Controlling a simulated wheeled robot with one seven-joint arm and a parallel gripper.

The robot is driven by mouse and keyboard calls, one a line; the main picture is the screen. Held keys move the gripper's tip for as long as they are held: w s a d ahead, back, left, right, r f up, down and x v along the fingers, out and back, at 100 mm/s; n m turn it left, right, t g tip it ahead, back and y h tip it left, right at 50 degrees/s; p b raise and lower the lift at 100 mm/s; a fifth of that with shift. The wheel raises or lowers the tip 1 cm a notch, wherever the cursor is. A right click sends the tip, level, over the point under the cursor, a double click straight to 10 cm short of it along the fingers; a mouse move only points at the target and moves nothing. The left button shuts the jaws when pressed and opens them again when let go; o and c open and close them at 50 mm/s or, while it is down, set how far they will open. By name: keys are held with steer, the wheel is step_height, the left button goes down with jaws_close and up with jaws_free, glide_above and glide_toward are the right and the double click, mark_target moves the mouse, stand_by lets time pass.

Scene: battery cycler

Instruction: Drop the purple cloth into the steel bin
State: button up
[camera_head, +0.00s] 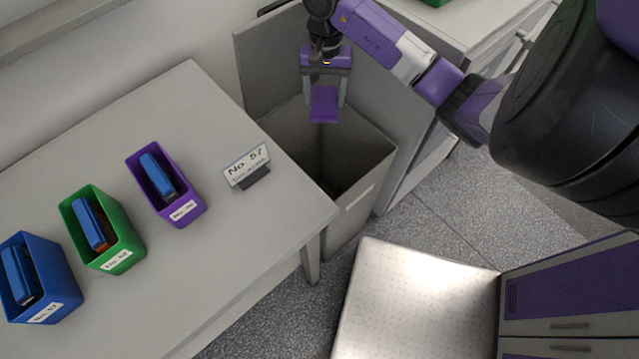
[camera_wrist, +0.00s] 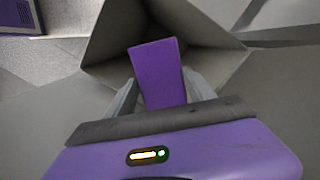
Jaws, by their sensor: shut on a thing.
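The purple cloth (camera_head: 324,104) hangs as a small folded block between the fingers of my gripper (camera_head: 325,92). In the wrist view the cloth (camera_wrist: 158,72) sits between the two grey fingertips of my gripper (camera_wrist: 160,88). The gripper is shut on it. The steel bin (camera_head: 368,170) is an open grey box with its lid raised behind. The cloth and gripper are over the bin's opening in the head view, toward its back. The bin's dark inside (camera_wrist: 110,70) shows behind the cloth in the wrist view. The exact height above the rim is hard to tell.
A grey table (camera_head: 215,110) stands left of the bin, with a sign (camera_head: 246,168) and blue (camera_head: 58,270), green (camera_head: 125,240) and purple (camera_head: 190,205) boxes holding devices. A bench (camera_head: 440,20) stands at right. Speckled floor shows in front of the bin.

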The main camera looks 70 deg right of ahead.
steer(key=shift+f+b, duration=1.1)
steer(key=shift+f, duration=1.8)
steer(key=o, duration=1.5)
steer(key=shift+r, duration=0.1)
steer(key=r, duration=0.7)
steer(key=shift+w+d+r, duration=0.1)
steer(key=shift+d+r, duration=0.2)
steer(key=shift+d, duration=0.1)
